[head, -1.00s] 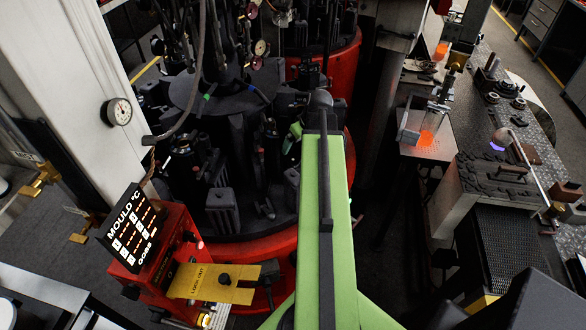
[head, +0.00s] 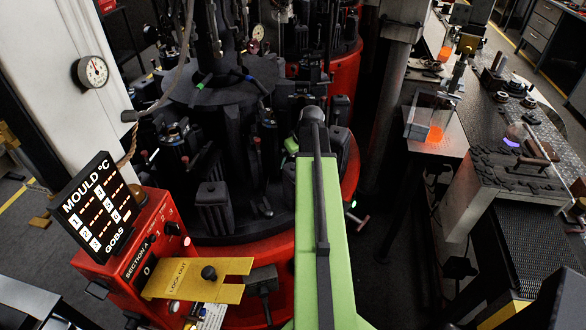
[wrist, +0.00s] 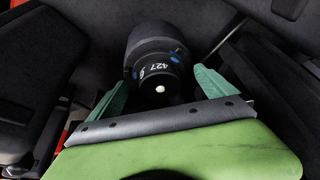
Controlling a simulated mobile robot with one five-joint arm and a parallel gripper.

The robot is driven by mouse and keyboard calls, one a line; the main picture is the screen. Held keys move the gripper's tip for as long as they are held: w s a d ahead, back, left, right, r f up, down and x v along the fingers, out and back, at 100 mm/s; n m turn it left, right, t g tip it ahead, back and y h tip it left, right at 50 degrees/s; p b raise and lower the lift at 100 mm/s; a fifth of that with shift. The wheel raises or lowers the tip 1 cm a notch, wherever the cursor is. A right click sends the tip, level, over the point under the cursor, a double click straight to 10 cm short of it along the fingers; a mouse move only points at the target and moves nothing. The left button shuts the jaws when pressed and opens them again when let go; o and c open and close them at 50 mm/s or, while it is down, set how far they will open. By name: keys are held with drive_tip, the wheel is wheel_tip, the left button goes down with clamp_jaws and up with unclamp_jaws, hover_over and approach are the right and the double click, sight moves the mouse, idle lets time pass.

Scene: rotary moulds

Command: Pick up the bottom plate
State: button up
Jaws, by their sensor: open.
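A dark round part (wrist: 160,65) marked "427", with blue spots and a small white dot, shows in the wrist view; I take it for the bottom plate, though I cannot be sure. My gripper (wrist: 158,85) is open, with one green finger on each side of this part. Whether the fingers touch it I cannot tell. In the head view my green arm reaches over the machine and hides most of the gripper and the part.
The black mould machine (head: 225,130) on its red round base (head: 245,258) fills the middle. A red control box (head: 140,250) with a yellow lockout plate (head: 190,280) stands front left. A workbench (head: 490,180) is at the right. Dark floor lies between machine and bench.

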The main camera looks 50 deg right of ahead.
drive_tip(key=shift+r, duration=0.1)
drive_tip(key=c, duration=1.8)
drive_tip(key=shift+r+p, duration=0.15)
drive_tip(key=shift+p, duration=0.15)
wheel_tip(320, 180, up, 4)
drive_tip(key=p, duration=0.4)
drive_tip(key=shift+r, duration=0.1)
drive_tip(key=s+r+p, duration=0.6)
drive_tip(key=s, duration=0.5)
drive_tip(key=shift+s+r+p, duration=0.3)
drive_tip(key=shift+s+p, duration=0.05)
drive_tip(key=shift+p, duration=0.05)
